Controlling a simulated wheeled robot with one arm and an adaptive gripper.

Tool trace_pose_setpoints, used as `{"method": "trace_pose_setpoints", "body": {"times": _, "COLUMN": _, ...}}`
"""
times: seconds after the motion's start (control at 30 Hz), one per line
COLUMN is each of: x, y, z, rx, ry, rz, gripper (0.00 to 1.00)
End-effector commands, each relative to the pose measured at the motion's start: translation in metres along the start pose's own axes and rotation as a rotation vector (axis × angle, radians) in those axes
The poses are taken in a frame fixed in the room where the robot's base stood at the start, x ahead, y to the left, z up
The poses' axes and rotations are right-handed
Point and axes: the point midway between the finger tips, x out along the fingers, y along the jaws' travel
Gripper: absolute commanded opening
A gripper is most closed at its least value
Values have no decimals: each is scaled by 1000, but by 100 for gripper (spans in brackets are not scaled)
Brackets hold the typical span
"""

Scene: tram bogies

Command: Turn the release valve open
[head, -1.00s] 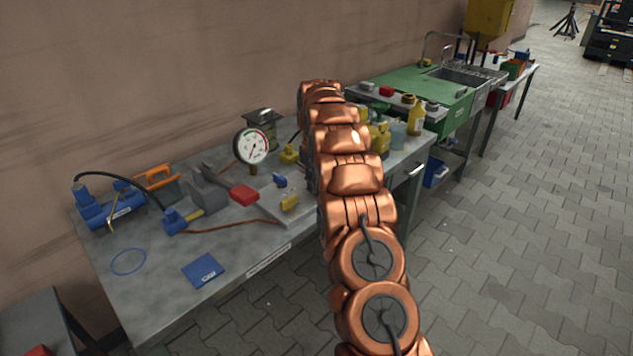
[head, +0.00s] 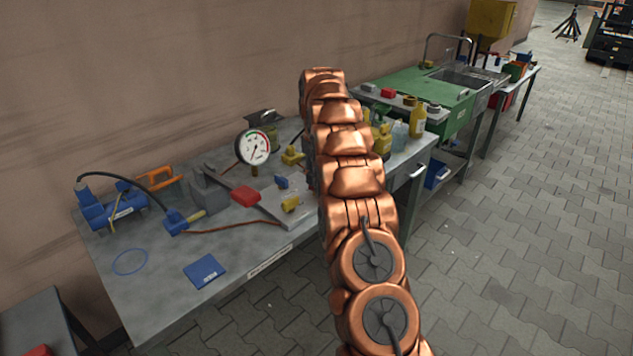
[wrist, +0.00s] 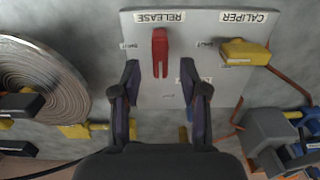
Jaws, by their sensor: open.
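The release valve's red lever (wrist: 160,52) shows in the wrist view on a pale panel (wrist: 205,20), beside an upside-down RELEASE label. It runs up and down the picture. Small marks beside it are too blurred to read surely. My gripper (wrist: 160,72) is open and empty. Its two dark fingers are to either side of the lever's lower end, and no contact shows. I cannot tell its height above the panel. In the head view my arm hides the gripper and the red lever.
A yellow lever (wrist: 244,52) by the CALIPER label is right of the red one. A coiled hose (wrist: 40,80) lies left of the panel. In the head view a gauge (head: 254,147), a grey vise (head: 207,190) and a red block (head: 245,196) stand on the bench.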

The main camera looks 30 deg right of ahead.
Motion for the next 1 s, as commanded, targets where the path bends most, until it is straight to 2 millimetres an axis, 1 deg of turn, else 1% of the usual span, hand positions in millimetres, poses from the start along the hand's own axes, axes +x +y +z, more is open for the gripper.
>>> {"method": "trace_pose_setpoints", "body": {"times": 0.1, "x": -15, "y": 1, "z": -2, "rx": 0, "ry": 4, "rz": 3, "gripper": 44}}
{"method": "trace_pose_setpoints", "body": {"times": 0.4, "x": -34, "y": 0, "z": -2, "rx": -1, "ry": 2, "rz": 2, "gripper": 44}}
{"method": "trace_pose_setpoints", "body": {"times": 0.6, "x": -36, "y": 0, "z": -1, "rx": -1, "ry": 1, "rz": 1, "gripper": 44}}
{"method": "trace_pose_setpoints", "body": {"times": 1.0, "x": -36, "y": 0, "z": -1, "rx": 0, "ry": 1, "rz": 0, "gripper": 44}}
